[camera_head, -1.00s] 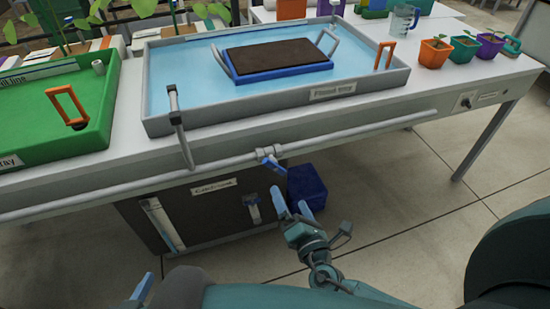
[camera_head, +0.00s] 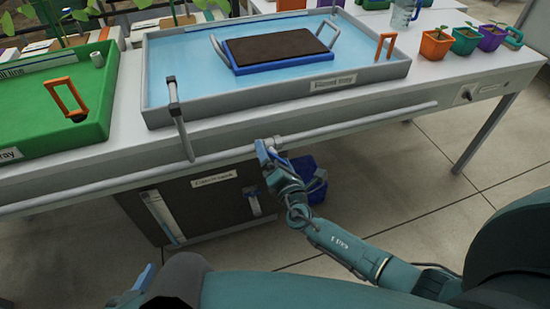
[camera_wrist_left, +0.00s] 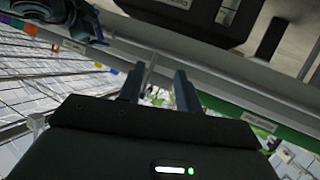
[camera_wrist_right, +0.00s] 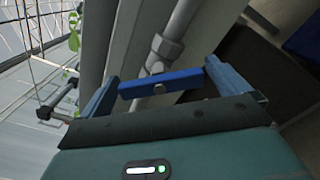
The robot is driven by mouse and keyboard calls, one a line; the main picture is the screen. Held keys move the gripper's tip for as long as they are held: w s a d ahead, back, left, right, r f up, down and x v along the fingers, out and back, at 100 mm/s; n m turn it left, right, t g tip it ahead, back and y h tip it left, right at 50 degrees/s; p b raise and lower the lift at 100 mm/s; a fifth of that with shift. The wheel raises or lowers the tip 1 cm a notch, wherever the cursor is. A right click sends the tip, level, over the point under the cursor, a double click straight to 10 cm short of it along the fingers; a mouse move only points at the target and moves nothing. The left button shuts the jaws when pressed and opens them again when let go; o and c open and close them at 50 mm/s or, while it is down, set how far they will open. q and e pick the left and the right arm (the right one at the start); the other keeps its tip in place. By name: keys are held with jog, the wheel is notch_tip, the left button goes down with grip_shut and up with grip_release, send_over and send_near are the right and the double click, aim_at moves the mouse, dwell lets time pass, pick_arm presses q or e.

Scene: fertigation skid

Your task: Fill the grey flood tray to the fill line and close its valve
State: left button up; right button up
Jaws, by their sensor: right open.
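The grey flood tray (camera_head: 290,93) stands on the bench and holds light blue water. I cannot read the water level against a fill line. A bent grey spout (camera_head: 177,115) hangs over its front left corner. The valve's blue lever (camera_wrist_right: 160,83) shows in the right wrist view, lying crosswise to the grey pipe. My right gripper (camera_head: 264,153) is at the pipe below the tray and largely hides the valve in the head view. Its open fingers (camera_wrist_right: 162,77) stand on either side of the lever. My left gripper (camera_wrist_left: 158,86) is open and empty.
A dark planting block in a blue carrier (camera_head: 280,50) sits in the tray. A green tray (camera_head: 50,120) stands at left, small pots (camera_head: 435,45) at right. A dark cabinet (camera_head: 200,205) and blue bin (camera_head: 312,190) are under the bench.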

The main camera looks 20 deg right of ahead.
jog(key=c, duration=0.9)
pick_arm(q)
jog(key=shift+f, duration=0.1)
